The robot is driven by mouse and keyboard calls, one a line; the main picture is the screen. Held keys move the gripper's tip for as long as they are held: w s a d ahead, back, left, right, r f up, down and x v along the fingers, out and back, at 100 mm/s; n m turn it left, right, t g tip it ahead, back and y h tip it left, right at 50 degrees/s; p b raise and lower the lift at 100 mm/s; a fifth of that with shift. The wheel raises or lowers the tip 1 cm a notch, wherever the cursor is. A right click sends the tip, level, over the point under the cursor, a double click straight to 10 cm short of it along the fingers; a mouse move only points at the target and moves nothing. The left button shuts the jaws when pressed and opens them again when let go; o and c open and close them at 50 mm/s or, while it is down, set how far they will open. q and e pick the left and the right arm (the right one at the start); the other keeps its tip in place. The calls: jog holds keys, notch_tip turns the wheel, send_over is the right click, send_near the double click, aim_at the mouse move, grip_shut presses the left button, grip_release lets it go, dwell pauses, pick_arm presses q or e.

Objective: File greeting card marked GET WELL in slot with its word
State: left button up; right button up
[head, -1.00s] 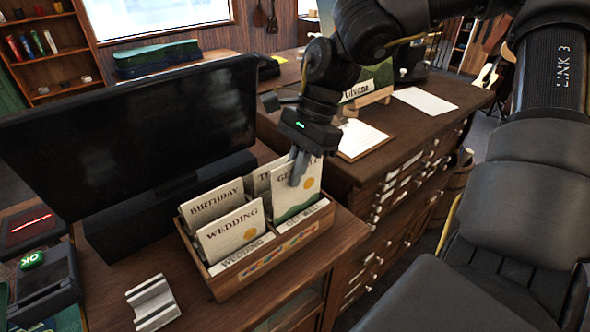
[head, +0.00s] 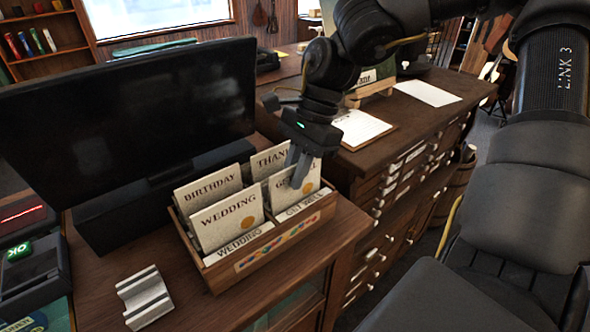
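The GET WELL card (head: 283,193), white with an orange dot, stands in the front right slot of the wooden card box (head: 300,222). It is behind the label reading GET WELL (head: 303,204), which hides its lower part. My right gripper (head: 297,171) points down at the card's top, one finger in front of it and covering part of its word. It looks shut on the card, though the far finger is mostly hidden. My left gripper is not in view.
The box also holds a WEDDING card (head: 228,221) at front left, a BIRTHDAY card (head: 208,188) and a THANK card (head: 270,161) behind. A black monitor (head: 130,115) stands behind it. A grey metal block (head: 145,298) lies at the front left.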

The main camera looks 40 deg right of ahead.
jog(key=shift+o, duration=1.3)
jog(key=shift+r, duration=0.1)
jog(key=b+v, duration=0.1)
jog(key=v, duration=0.9)
jog(key=shift+d+r, duration=0.15)
jog(key=shift+r, duration=0.15)
jog(key=shift+s, duration=0.1)
jog(key=shift+f, duration=0.1)
